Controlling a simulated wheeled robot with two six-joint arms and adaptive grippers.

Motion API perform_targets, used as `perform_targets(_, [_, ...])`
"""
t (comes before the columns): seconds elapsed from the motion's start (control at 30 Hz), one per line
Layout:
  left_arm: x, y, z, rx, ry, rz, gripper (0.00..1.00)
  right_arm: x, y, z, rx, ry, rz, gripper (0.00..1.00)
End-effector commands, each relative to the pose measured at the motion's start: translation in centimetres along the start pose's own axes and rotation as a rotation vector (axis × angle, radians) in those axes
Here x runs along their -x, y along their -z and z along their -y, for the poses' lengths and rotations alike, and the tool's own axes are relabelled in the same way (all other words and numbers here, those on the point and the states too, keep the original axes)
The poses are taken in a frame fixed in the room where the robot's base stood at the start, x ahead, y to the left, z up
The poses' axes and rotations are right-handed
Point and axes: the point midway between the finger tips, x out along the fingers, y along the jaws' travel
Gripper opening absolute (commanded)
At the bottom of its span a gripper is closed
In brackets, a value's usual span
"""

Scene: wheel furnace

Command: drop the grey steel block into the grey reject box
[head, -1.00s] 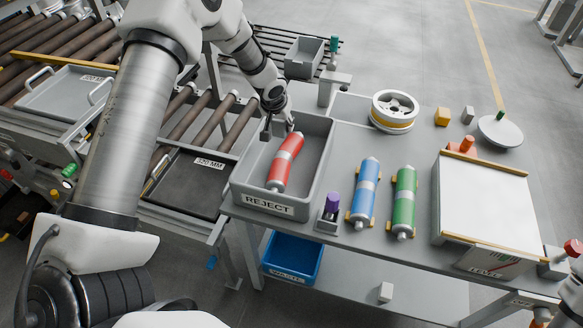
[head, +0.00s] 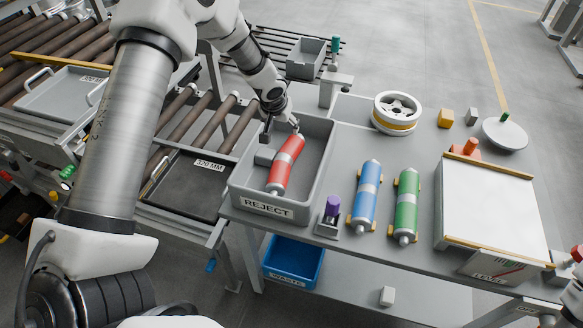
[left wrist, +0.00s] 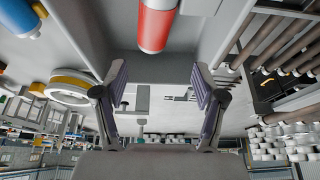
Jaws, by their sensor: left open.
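The grey steel block (head: 265,156) lies inside the grey reject box (head: 262,207), to the left of the red cylinder. My left gripper (head: 281,132) is open over the far end of the box, just beyond the block and apart from it. In the left wrist view the open fingers (left wrist: 160,95) have nothing between them. A grey block-like shape also shows at the top edge of that view (left wrist: 200,6), beside the red cylinder. My right gripper is not in view.
A red cylinder (head: 285,165) leans in the box. Right of the box stand a purple-topped piece (head: 332,208), a blue cylinder (head: 367,192) and a green cylinder (head: 405,205). A spoked wheel (head: 396,112) is behind. A blue waste bin (head: 293,262) sits below.

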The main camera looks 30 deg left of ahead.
Motion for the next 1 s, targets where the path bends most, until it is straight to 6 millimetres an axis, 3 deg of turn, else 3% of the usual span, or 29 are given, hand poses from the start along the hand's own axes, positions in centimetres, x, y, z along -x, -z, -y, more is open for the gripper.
perform_targets(0.2, [5.8,0.2,0.0,0.001,-0.002,-0.004,0.7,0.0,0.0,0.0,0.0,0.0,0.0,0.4])
perform_targets(0.4, [9.0,0.1,0.0,-0.001,0.0,0.0,0.7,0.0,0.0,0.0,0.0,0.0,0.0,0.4])
perform_targets(1.0, [9.4,0.1,0.0,0.0,0.001,0.001,0.7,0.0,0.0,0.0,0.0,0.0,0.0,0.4])
